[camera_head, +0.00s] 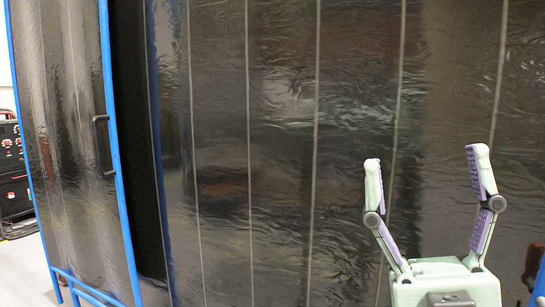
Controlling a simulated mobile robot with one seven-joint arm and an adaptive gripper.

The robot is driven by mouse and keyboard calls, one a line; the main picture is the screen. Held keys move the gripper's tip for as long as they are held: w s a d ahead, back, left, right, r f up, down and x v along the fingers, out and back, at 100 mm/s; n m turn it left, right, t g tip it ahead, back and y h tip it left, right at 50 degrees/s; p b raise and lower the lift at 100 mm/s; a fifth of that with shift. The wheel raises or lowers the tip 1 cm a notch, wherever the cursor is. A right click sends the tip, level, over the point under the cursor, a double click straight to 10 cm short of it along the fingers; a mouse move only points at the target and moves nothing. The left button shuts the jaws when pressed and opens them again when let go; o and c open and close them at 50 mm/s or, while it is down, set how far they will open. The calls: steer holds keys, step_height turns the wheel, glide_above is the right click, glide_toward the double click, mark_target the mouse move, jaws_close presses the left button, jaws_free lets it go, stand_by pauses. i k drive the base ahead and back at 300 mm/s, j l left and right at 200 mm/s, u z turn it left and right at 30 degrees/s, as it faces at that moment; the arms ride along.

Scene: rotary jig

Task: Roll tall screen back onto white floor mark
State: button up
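A tall screen (70,130) with a blue frame and dark, glossy sheeting stands at the left. I see no white floor mark in this view.
Large dark, wrinkled, reflective panels (280,130) with thin vertical seams fill the middle and right, behind my gripper. A black equipment rack (14,180) with red parts stands at the far left. Pale floor (22,272) shows at lower left. A blue post (538,285) shows at the lower right edge.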

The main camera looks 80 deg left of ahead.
mark_target(247, 131)
steer(key=u, duration=3.3)
steer(key=k+l+z, duration=0.25)
steer(key=k+z, duration=0.15)
steer(key=k+l+z, duration=0.4)
steer(key=k, duration=0.15)
steer(key=i+l, duration=0.2)
steer(key=i, duration=0.25)
